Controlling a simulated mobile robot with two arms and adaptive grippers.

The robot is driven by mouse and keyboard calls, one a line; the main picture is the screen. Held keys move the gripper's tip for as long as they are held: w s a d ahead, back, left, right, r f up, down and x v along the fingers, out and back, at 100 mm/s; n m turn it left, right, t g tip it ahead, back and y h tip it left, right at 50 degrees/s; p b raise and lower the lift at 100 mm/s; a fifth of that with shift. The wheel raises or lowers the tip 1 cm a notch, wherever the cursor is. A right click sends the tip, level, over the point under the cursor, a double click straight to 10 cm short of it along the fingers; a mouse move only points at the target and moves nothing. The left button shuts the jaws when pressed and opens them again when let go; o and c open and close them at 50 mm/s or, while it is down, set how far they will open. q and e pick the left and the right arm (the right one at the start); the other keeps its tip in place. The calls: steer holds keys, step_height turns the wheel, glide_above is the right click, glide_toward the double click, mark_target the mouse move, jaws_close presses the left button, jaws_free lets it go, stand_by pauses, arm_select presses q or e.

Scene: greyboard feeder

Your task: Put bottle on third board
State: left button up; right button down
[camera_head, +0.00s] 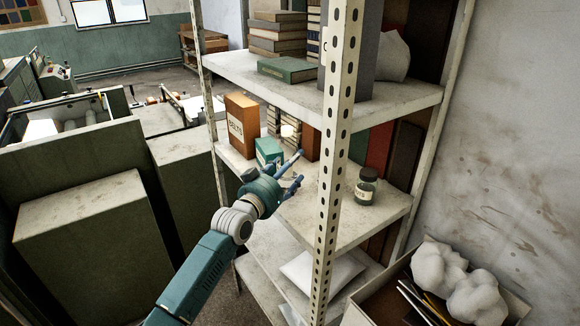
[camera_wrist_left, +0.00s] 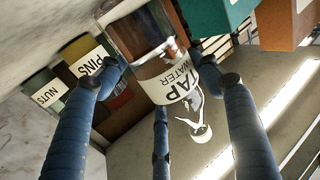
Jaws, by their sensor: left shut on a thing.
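The bottle (camera_wrist_left: 150,32) is clear with a white "TAP WATER" label (camera_wrist_left: 180,80) in the left wrist view. My left gripper (camera_wrist_left: 165,82) is shut on it, with its blue fingers around the label. In the head view my left gripper (camera_head: 298,168) reaches into the metal shelf unit from the front, above the middle board (camera_head: 340,218). The bottle is not clearly made out there, and I cannot tell whether it touches the board. The upper board (camera_head: 400,108) and a lower board (camera_head: 262,247) also show. My right gripper is not in view.
An orange box (camera_head: 242,126) and a teal box (camera_head: 269,151) stand left of the gripper. A dark-lidded jar (camera_head: 366,187) stands to its right. A perforated post (camera_head: 334,160) rises in front. A white bag (camera_head: 320,272) lies below.

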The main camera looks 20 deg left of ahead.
arm_select(q)
steer(key=o, duration=1.3)
steer(key=shift+f, duration=0.1)
steer(key=shift+s, duration=0.1)
steer(key=s, duration=0.4)
steer(key=s+a+b, duration=0.1)
steer(key=s, duration=0.2)
steer(key=s+a+b, duration=0.1)
steer(key=s, duration=0.3)
steer(key=shift+s+a, duration=0.1)
steer(key=shift+s, duration=0.2)
